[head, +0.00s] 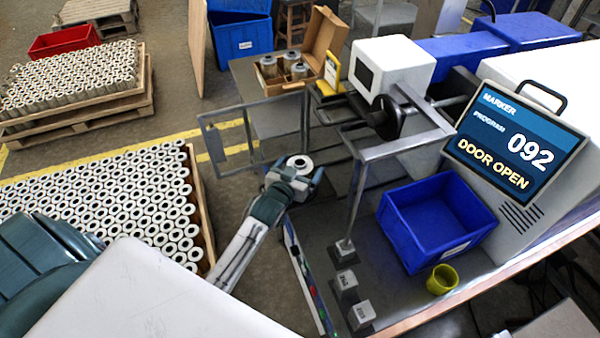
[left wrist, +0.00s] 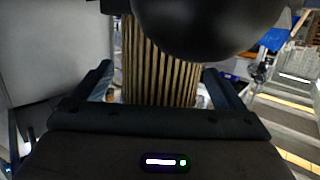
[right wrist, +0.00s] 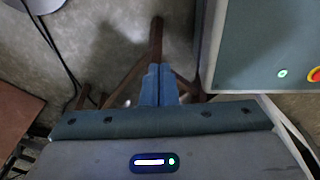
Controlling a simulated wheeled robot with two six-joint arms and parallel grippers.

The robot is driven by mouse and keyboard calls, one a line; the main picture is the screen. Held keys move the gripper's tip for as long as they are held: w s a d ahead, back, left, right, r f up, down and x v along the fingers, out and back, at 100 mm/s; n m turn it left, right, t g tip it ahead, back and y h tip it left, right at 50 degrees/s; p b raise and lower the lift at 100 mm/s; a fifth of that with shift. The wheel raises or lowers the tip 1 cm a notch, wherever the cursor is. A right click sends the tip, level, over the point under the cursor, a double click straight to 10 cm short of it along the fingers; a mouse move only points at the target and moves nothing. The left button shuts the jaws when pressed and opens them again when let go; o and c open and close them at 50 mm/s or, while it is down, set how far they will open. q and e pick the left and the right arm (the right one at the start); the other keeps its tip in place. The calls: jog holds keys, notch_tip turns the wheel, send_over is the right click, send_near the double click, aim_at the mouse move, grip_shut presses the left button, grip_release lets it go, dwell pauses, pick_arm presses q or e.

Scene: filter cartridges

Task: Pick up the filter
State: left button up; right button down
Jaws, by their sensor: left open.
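A filter with a white ring-shaped top (head: 300,161) stands upright at the open end of the marking machine. My left gripper (head: 297,174) is around it, with blue fingers on either side. In the left wrist view the filter's brown pleated side (left wrist: 160,70) shows between the open fingers (left wrist: 160,88); a large black rounded part covers its upper area. Whether the fingers touch the filter cannot be told. In the right wrist view my right gripper (right wrist: 159,85) has its fingers together with nothing between them, above the floor.
The marker screen (head: 515,145) reads "DOOR OPEN", program 092. An empty blue bin (head: 440,225) and a yellow cup (head: 442,279) sit on the bench. Metal frame bars (head: 395,145) stand right of the filter. A crate (head: 198,215) of many filters lies left.

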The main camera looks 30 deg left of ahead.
pick_arm(q)
jog(key=c, duration=1.1)
